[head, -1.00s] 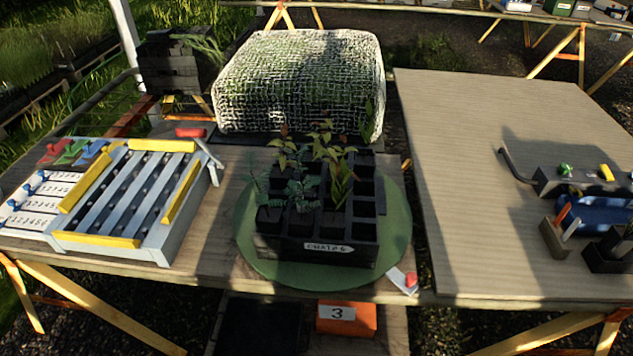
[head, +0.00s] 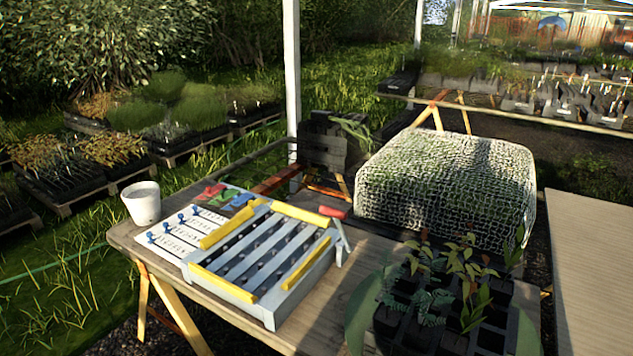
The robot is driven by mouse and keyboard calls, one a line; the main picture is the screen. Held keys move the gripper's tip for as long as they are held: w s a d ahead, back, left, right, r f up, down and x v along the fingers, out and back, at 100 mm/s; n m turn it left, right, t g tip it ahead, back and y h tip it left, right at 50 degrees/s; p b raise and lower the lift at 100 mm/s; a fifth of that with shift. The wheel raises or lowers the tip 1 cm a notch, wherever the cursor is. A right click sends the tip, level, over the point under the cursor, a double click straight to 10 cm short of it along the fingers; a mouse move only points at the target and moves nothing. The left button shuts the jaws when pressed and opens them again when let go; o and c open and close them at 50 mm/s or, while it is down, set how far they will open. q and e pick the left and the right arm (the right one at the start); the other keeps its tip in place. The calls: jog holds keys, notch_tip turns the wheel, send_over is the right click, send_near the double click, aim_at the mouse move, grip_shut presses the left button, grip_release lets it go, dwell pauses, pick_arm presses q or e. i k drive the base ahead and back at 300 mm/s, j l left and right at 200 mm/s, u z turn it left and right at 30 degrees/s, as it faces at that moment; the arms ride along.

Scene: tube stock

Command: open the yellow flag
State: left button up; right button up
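I cannot pick out a yellow flag for certain. A grey slatted rack (head: 262,257) on the wooden table carries yellow bars along its edges: a front bar (head: 222,284), a left bar (head: 223,231), a back bar (head: 300,214) and a right bar (head: 306,263). A white numbered board (head: 172,246) with blue pegs lies left of the rack. Red (head: 209,192), green (head: 222,199) and blue (head: 241,201) pieces lie at its back end. Neither of my grippers is in view.
A white cup (head: 142,203) stands at the table's left corner. A red-handled lever (head: 334,212) is at the rack's back right. A mesh-covered block (head: 450,185) is behind, and another table (head: 592,250) is at right.

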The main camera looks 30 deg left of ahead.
aim_at(252, 204)
jog(key=u, duration=1.25)
jog(key=z, duration=0.65)
jog(key=i+j+z, duration=0.1)
jog(key=j+z, duration=0.9)
jog(key=j, duration=0.15)
jog(key=j+z, duration=0.15)
jog(key=j, duration=0.95)
jog(key=k+j+z, duration=0.1)
jog(key=j, duration=1)
